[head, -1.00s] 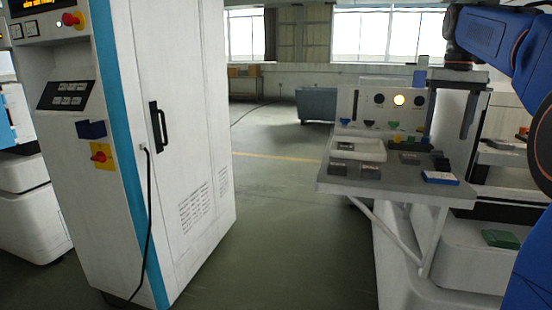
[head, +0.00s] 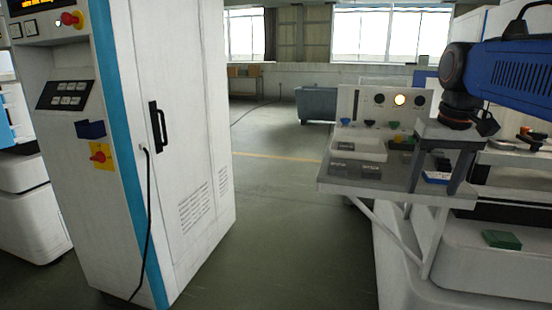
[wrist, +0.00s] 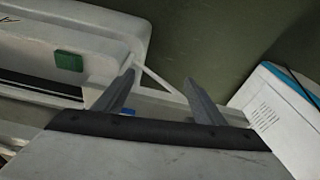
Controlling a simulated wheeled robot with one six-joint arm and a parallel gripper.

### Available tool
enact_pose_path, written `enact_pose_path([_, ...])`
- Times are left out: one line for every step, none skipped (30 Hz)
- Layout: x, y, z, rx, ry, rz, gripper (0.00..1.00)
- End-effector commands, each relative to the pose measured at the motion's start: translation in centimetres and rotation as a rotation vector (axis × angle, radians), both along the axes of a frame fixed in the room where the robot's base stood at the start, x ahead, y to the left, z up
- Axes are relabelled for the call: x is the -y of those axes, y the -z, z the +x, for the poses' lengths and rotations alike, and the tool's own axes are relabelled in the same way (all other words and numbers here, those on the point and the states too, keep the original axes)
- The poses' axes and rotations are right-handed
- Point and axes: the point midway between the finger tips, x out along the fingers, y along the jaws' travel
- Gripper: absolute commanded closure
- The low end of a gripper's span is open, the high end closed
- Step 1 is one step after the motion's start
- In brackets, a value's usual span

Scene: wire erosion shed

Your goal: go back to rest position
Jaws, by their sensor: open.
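My gripper (head: 434,190) points down in front of the right part of the grey shelf (head: 335,184) in the head view. Its two grey fingers are spread apart with nothing between them. In the wrist view my gripper (wrist: 160,78) shows two separated fingertips over dim green floor. A blue-edged item (head: 437,178) on the shelf is partly hidden behind the fingers. My blue arm reaches in from the right.
A tall white cabinet (head: 185,130) with a black handle stands left. The shelf holds a white tray (head: 358,149) and small bins; a lit lamp (head: 400,99) is on its back panel. A green block (head: 502,240) lies on the white machine at right. Floor (head: 270,200) between is clear.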

Motion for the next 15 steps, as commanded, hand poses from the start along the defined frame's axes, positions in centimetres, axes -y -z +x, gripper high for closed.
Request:
enact_pose_path([-0.8, 1.2, -1.5, 0.016, -0.013, -0.002, 0.36])
enact_pose_path([-1.1, 2.0, -2.3, 0.024, -0.019, -0.003, 0.36])
enact_pose_path([-1.6, 3.0, -3.2, 0.036, -0.029, -0.005, 0.36])
enact_pose_path([-1.9, 3.8, -4.0, 0.046, -0.035, -0.007, 0.36])
enact_pose_path([-2.3, 4.6, -4.7, 0.055, -0.041, -0.007, 0.36])
enact_pose_path([-2.7, 5.7, -5.7, 0.067, -0.050, -0.009, 0.36])
enact_pose_path([-3.0, 6.6, -6.4, 0.078, -0.057, -0.010, 0.36])
enact_pose_path([-3.3, 7.4, -7.2, 0.086, -0.063, -0.011, 0.36])
enact_pose_path([-3.6, 8.6, -8.1, 0.098, -0.071, -0.011, 0.36])
enact_pose_path([-3.9, 9.5, -8.8, 0.109, -0.078, -0.012, 0.36])
enact_pose_path([-4.2, 10.4, -9.6, 0.118, -0.085, -0.013, 0.36])
enact_pose_path([-4.5, 11.7, -10.5, 0.130, -0.093, -0.014, 0.36])
enact_pose_path([-4.7, 12.7, -11.2, 0.140, -0.099, -0.015, 0.36])
enact_pose_path([-5.0, 13.6, -12.0, 0.149, -0.106, -0.014, 0.36])
enact_pose_path([-5.2, 14.9, -12.8, 0.160, -0.114, -0.016, 0.36])
